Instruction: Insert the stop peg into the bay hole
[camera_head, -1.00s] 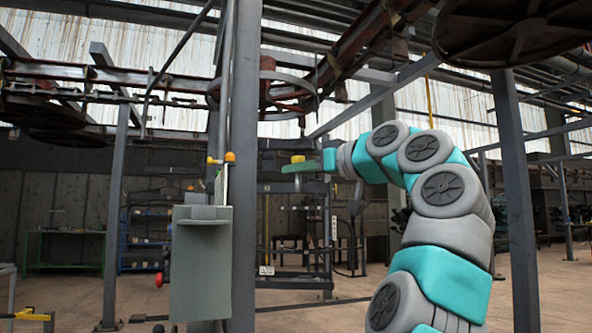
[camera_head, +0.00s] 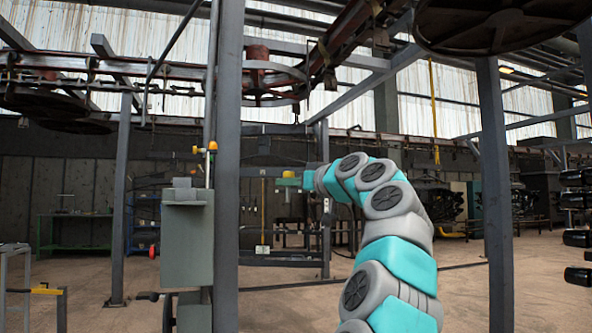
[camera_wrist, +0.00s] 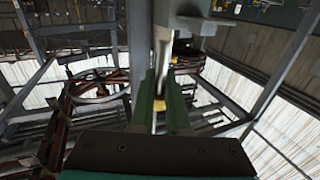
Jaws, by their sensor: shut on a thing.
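My gripper (camera_head: 294,182) is at the end of my raised arm, right of the grey post in the head view. Its green fingers are shut on a small yellow piece, which I take to be the stop peg (camera_head: 288,174). In the wrist view the yellow end of the peg (camera_wrist: 159,104) shows between the green fingers (camera_wrist: 162,95); the rest of it is hidden. A grey box-like fixture (camera_head: 187,245) with an orange-yellow knob (camera_head: 212,146) above it stands left of the post, apart from the gripper. I cannot make out the bay hole.
A thick grey upright post (camera_head: 228,150) stands between the fixture and my gripper. Another post (camera_head: 495,180) is at the right. Dark rounded parts (camera_head: 577,238) line the right edge. Overhead are rails and a round dark wheel (camera_head: 495,22). Open floor (camera_head: 500,285) lies at the right.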

